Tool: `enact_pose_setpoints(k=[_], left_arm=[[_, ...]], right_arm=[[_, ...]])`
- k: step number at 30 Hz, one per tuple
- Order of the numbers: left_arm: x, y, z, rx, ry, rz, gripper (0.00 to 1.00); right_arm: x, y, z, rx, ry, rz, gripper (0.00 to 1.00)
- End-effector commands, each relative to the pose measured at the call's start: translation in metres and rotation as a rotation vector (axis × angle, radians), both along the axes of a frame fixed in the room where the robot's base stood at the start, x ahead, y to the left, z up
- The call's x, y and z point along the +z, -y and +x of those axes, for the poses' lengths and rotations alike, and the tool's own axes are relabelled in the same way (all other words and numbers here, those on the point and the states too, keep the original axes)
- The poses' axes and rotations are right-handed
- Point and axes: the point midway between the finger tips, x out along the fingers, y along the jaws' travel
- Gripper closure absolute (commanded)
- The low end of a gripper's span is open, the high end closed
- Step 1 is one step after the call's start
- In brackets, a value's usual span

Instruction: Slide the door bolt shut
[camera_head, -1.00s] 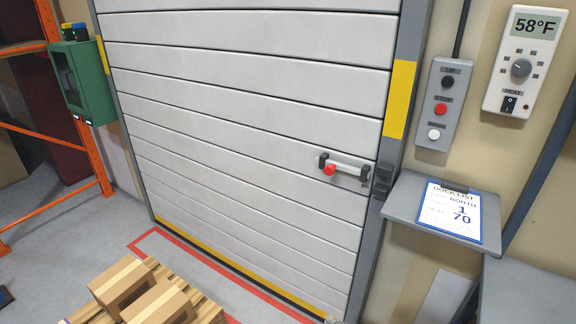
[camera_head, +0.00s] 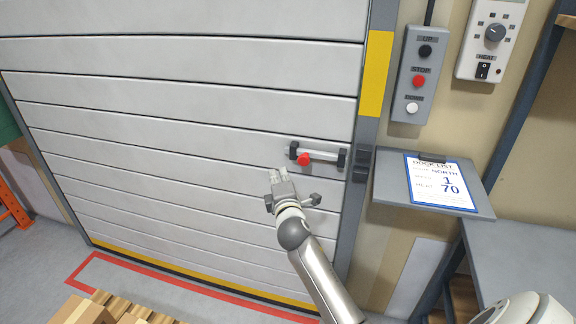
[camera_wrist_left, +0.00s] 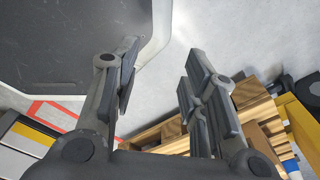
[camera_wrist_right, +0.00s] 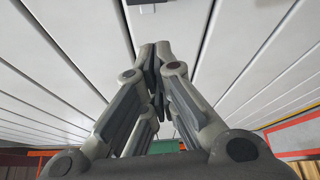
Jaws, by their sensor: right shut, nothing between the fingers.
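The door bolt (camera_head: 320,156) is a light horizontal bar in dark brackets with a red knob (camera_head: 303,160) near its left end. It sits on the white slatted door (camera_head: 180,110) near the door's right edge. A dark keeper (camera_head: 361,163) is on the grey frame, right of the bolt and apart from it. My right gripper (camera_head: 279,174) is shut and empty, below and left of the knob, not touching it. In the right wrist view its fingertips (camera_wrist_right: 153,48) meet in front of the door slats. My left gripper (camera_wrist_left: 158,85) is open and empty in the left wrist view.
A grey button box (camera_head: 416,75) and a thermostat (camera_head: 493,38) are on the wall at right. A shelf with a dock list (camera_head: 440,185) juts out right of the frame. Boxes on a pallet (camera_head: 85,310) stand at lower left.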

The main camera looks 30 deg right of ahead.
Motion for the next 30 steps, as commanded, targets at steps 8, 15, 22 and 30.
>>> enact_pose_setpoints(k=[8, 15, 22, 30], left_arm=[[0.004, -0.004, 0.013, -0.001, 0.019, 0.004, 0.6], [0.022, -0.007, 0.018, 0.001, 0.027, 0.007, 0.6], [0.026, -0.008, 0.016, 0.002, 0.024, 0.008, 0.6], [0.025, -0.008, 0.013, 0.002, 0.02, 0.009, 0.6]], right_arm=[[-0.002, 0.018, 0.041, -0.001, 0.0, 0.002, 1.0], [0.004, 0.04, 0.029, 0.0, -0.002, 0.0, 1.0], [0.003, 0.049, 0.021, 0.001, -0.002, 0.002, 1.0], [0.003, 0.05, 0.021, 0.001, -0.001, 0.001, 1.0]])
